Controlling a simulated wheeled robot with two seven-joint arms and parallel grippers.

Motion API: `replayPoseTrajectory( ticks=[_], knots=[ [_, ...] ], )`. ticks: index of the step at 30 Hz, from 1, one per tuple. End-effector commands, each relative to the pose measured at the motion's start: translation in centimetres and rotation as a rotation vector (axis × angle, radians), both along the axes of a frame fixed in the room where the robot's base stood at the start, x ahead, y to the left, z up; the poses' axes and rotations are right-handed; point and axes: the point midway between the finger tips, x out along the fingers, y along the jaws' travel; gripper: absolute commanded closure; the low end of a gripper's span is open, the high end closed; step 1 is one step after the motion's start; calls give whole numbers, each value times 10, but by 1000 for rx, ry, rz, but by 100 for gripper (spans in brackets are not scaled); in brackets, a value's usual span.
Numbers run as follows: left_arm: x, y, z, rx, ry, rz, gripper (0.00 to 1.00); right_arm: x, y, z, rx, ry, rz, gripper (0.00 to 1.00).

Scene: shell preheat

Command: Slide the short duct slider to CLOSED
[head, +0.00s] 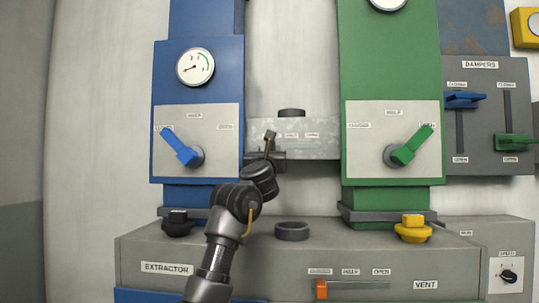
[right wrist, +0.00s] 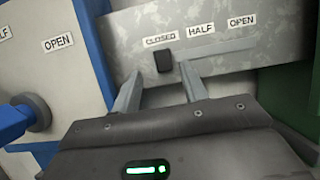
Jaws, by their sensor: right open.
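The short duct (head: 325,151) is a grey metal panel between the blue and green columns. In the right wrist view its black slider knob (right wrist: 163,61) sits under the CLOSED label (right wrist: 161,40), at the left end of its slot, with HALF and OPEN to the right. My right gripper (right wrist: 162,72) is open, its fingertips on either side of the knob and slightly short of it; contact cannot be told. In the head view my right gripper (head: 270,145) is in front of the duct's left part and hides the knob. My left gripper is not in view.
A blue lever (head: 181,148) is close on the left, and a green lever (head: 410,147) on the right. Below, the grey cabinet (head: 210,250) carries an orange slider (head: 321,289), a black knob (head: 178,223) and a yellow knob (head: 413,229). The damper panel (head: 485,130) is far right.

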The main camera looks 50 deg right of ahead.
Motion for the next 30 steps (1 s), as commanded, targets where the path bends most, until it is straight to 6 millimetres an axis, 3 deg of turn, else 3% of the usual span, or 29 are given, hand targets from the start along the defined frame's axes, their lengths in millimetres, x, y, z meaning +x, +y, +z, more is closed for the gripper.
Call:
replayPoseTrajectory(
  ticks=[3,10,30],
  knots=[
    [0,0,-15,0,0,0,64,-14,18,-13,1,-4,2,56],
    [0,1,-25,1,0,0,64,-31,40,-22,-1,-2,1,56],
    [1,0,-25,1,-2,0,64,-34,44,-23,0,0,1,56]
  ],
)
